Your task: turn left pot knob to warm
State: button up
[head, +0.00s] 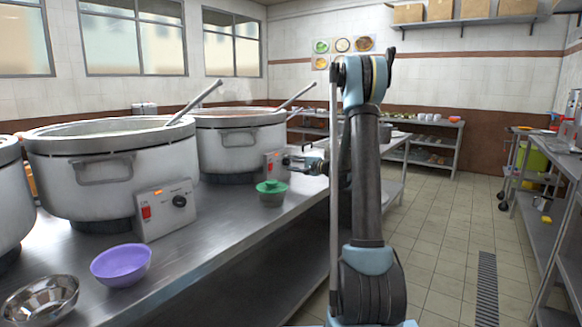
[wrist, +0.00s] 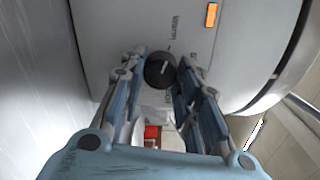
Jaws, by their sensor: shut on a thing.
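The wrist view shows a round black knob (wrist: 160,69) on a pale control panel. My gripper (wrist: 161,75) has its fingers on either side of the knob and is shut on it. The word "Warm" (wrist: 174,25) is printed above the knob. A pale mark shows on the knob, but I cannot tell its exact setting. In the head view my gripper (head: 299,163) is at the control box (head: 274,164) of the farther pot (head: 238,140), where the knob is hard to make out. The nearer pot (head: 105,185) has its own box (head: 165,212) with a black knob (head: 179,201).
A purple bowl (head: 121,264) and a metal bowl (head: 40,299) lie nearer. Ladles lean out of both pots. A red switch (wrist: 152,132) sits on the panel. The tiled floor at right is clear.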

jog(key=shift+s+f+n, duration=0.1)
jog(key=shift+f+n, duration=0.05)
jog(key=shift+n, duration=0.15)
jog(key=o, duration=1.1)
jog(key=shift+c, duration=0.2)
jog(key=shift+d, duration=0.2)
jog(key=v, duration=1.1)
jog(key=shift+s+d, duration=0.2)
